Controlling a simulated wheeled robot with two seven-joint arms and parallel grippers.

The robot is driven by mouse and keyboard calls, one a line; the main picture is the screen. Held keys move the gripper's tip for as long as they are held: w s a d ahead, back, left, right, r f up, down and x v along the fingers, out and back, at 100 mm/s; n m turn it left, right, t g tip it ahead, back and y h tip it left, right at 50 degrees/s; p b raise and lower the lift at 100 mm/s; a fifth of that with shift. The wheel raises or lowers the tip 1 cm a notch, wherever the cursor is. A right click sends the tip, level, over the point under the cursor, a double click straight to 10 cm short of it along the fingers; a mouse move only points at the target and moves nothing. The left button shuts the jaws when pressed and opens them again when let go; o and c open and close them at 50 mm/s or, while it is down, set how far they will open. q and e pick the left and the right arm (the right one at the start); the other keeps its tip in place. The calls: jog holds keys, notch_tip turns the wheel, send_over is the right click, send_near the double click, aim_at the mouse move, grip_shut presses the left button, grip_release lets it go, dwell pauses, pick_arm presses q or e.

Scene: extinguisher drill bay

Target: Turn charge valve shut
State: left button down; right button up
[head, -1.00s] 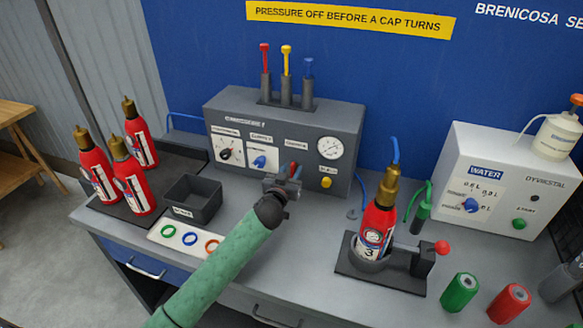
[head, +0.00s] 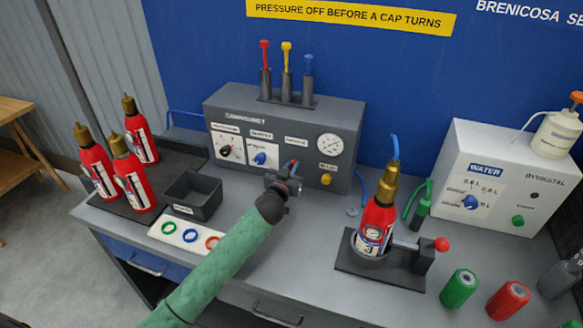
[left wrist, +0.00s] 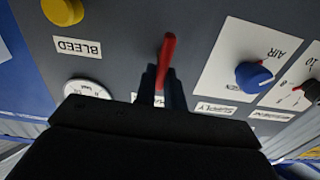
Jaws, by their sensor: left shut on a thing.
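The charge valve's red lever (left wrist: 168,48) stands out from the grey panel in the left wrist view, in front of a label mostly hidden by my gripper. My left gripper (left wrist: 163,88) is shut on this lever, with a dark finger on each side. In the head view my left gripper (head: 291,184) is at the front of the grey charging panel (head: 232,172), and only a little red of the lever shows past the fingers. The valve's base is hidden. My right gripper is not in view.
A yellow bleed button (head: 326,180), a gauge (head: 329,145) and a blue air supply knob (head: 259,158) are close to my gripper. A black bin (head: 193,196) is left of my arm. A red extinguisher (head: 375,222) stands upright in a holder at the right.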

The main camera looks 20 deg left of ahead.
pick_arm(q)
jog(key=m, duration=0.4)
jog(key=shift+d+f+m, duration=0.1)
jog(key=shift+d+m, duration=0.2)
jog(key=shift+d, duration=0.05)
jog(key=m, duration=0.3)
jog(key=m+p, duration=0.1)
jog(key=m, duration=0.3)
jog(key=d+f+m, duration=0.1)
jog(key=m, duration=0.3)
jog(key=shift+f, duration=0.1)
jog(key=shift+f+m+p, duration=0.15)
jog(key=shift+m+p, duration=0.15)
jog(key=shift+m, duration=0.8)
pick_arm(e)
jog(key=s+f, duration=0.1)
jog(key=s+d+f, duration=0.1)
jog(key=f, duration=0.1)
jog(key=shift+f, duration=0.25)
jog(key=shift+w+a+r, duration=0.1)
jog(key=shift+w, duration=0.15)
